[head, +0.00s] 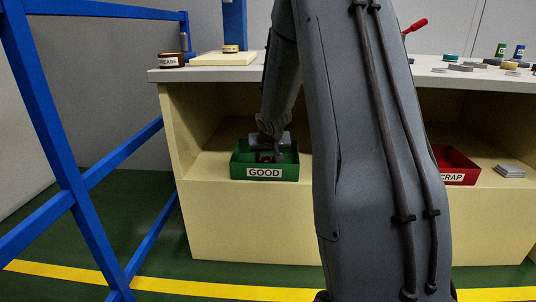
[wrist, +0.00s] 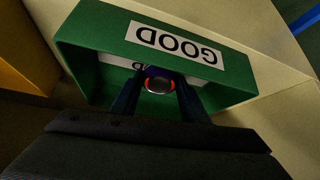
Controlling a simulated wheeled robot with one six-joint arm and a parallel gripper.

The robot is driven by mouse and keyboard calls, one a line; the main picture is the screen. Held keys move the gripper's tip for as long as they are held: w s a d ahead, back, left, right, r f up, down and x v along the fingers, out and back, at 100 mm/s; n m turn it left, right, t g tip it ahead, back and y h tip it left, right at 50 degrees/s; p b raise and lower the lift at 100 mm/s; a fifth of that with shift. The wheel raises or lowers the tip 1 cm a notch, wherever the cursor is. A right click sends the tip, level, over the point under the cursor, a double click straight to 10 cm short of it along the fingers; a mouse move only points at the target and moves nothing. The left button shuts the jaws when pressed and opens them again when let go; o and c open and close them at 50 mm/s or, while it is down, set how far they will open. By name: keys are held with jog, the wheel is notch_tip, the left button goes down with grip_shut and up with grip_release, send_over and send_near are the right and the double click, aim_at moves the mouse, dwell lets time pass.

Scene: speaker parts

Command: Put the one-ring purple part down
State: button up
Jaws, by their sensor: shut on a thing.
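My gripper (wrist: 158,92) is shut on a small round part (wrist: 158,85) with a grey middle, red at its sides and a blue-purple edge; I take it for the one-ring purple part, but its ring count is not clear. The part is between the two dark fingers, inside the green GOOD bin (wrist: 85,62). In the head view, my gripper (head: 267,154) reaches down into the green bin (head: 264,172) on the shelf under the bench. Whether the part touches the bin floor cannot be told.
A red SCRAP bin (head: 458,165) stands on the shelf at the right, partly behind my arm. Grey plates (head: 510,171) lie beside it. The benchtop (head: 225,72) is above the bin. A blue frame (head: 62,170) stands at the left.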

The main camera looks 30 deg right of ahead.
jog(key=shift+w+d+r+g+p, duration=0.15)
jog(key=shift+r+g+p, duration=0.2)
jog(key=shift+p, duration=2.8)
jog(key=shift+f+p, duration=0.2)
jog(key=shift+p, duration=0.85)
jog(key=shift+f+b, duration=0.65)
jog(key=shift+f, duration=0.3)
jog(key=shift+f, duration=0.15)
jog(key=o, duration=1.5)
jog(key=shift+c, duration=0.2)
